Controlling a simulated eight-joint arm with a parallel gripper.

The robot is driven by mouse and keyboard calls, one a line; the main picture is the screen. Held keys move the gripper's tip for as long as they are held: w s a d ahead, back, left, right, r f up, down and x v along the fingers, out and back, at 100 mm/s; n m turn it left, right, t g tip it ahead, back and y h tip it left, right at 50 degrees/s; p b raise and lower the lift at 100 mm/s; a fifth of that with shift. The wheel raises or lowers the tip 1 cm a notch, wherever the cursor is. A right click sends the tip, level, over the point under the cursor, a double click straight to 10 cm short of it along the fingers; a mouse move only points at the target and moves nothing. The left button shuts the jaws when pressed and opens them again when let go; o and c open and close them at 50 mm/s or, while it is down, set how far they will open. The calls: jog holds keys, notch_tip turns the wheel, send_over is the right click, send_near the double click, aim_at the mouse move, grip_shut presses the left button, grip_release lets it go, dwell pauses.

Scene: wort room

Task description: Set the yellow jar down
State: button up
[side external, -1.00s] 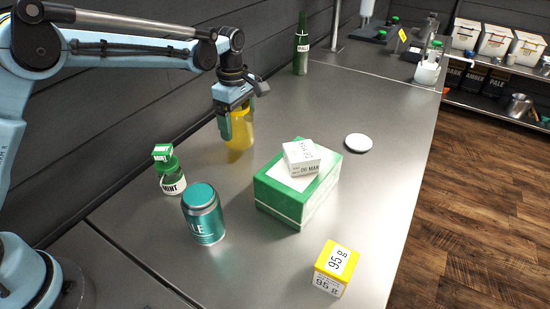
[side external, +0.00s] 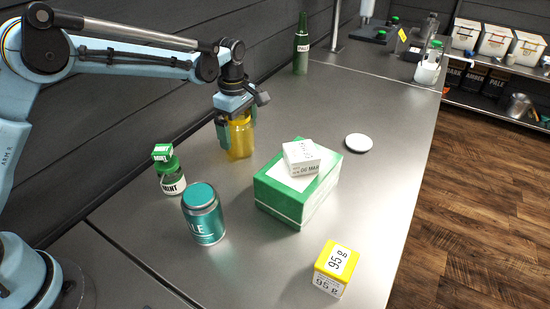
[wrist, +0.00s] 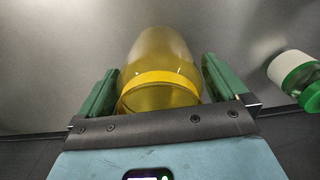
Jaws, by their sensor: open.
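The yellow jar (side external: 240,143) is see-through and stands upright on the steel counter, near the wall. My gripper (side external: 236,128) is above it, with green fingers around the jar's upper part. In the wrist view the yellow jar (wrist: 160,75) lies between my gripper's two fingers (wrist: 160,85). A gap shows on the right side between finger and jar. The left finger is close to the jar's rim; I cannot tell whether it touches. My gripper is open.
A green box (side external: 306,203) with a small white box (side external: 301,157) on it stands right of the jar. A green mint jar (side external: 171,177), teal can (side external: 204,215), yellow-white box (side external: 334,268), white disc (side external: 358,143) and green bottle (side external: 301,47) stand around. Counter between is clear.

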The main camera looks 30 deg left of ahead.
notch_tip(320, 180, up, 12)
jog(key=s+a+r+m+t, duration=0.1)
jog(key=s+r+m+t, duration=0.1)
jog(key=s+r+m, duration=0.3)
jog(key=shift+s+a+f+m+t, duration=0.35)
jog(key=shift+s+f+m+t, duration=0.7)
jog(key=shift+s+m, duration=1.45)
jog(key=shift+s+a+f+m+t, duration=0.3)
jog(key=shift+s+f+m+t, duration=0.4)
jog(key=shift+s+f+m, duration=1.7)
jog(key=shift+s+a+f+m+t, duration=0.25)
jog(key=shift+s+m+t, duration=1)
jog(key=shift+s, duration=2.4)
jog(key=shift+a+r+m+g, duration=0.1)
jog(key=shift+r+m+g, duration=0.05)
jog(key=shift+m+g, duration=0.25)
